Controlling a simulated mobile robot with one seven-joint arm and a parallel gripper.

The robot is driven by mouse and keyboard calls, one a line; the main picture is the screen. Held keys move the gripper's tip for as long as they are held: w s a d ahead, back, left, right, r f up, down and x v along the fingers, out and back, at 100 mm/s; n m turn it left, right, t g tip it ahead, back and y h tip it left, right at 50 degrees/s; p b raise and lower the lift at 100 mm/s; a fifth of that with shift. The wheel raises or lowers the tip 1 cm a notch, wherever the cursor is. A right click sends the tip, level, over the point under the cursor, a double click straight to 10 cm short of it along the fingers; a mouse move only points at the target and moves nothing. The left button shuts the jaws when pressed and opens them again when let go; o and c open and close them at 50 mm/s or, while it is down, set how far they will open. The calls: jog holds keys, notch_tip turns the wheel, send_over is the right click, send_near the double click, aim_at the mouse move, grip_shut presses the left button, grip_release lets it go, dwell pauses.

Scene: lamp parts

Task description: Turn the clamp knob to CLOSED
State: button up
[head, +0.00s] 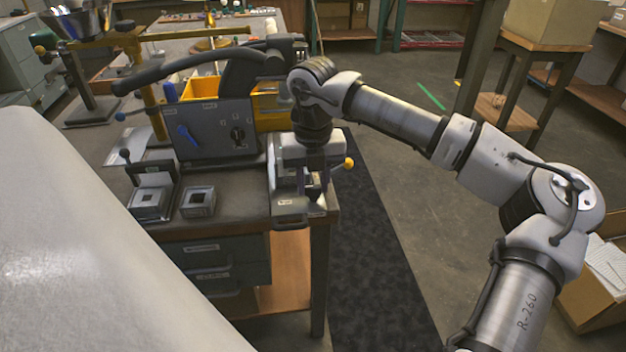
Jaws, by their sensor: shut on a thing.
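My gripper (314,180) points down over a grey metal fixture (290,207) at the bench's front right corner. Its jaws are shut on a small dark part at the fixture; the part is mostly hidden by the fingers. A rod with a yellow ball (349,163) sticks out right of the gripper. A dark control panel (212,133) stands to the left, with a blue lever knob (187,135) and a black rotary knob (238,133). I cannot read the labels, so I cannot tell which knob is the clamp knob or its setting.
Two small square metal blocks, one on the left (149,201) and one on the right (198,201), sit at the bench's front edge. A yellow bin (270,108) stands behind the panel. A thick black curved arm (180,70) runs above it. Open floor lies right of the bench.

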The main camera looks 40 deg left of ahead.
jog(key=shift+c, duration=0.4)
jog(key=shift+n, duration=0.3)
jog(key=n+b, duration=0.1)
jog(key=n, duration=0.2)
jog(key=shift+b, duration=0.35)
jog(key=n+b, duration=0.1)
jog(key=n, duration=0.4)
jog(key=shift+n, duration=0.3)
jog(key=n, duration=0.4)
jog(key=shift+d, duration=0.1)
jog(key=n, duration=0.4)
jog(key=shift+n, duration=0.5)
jog(key=o, duration=1)
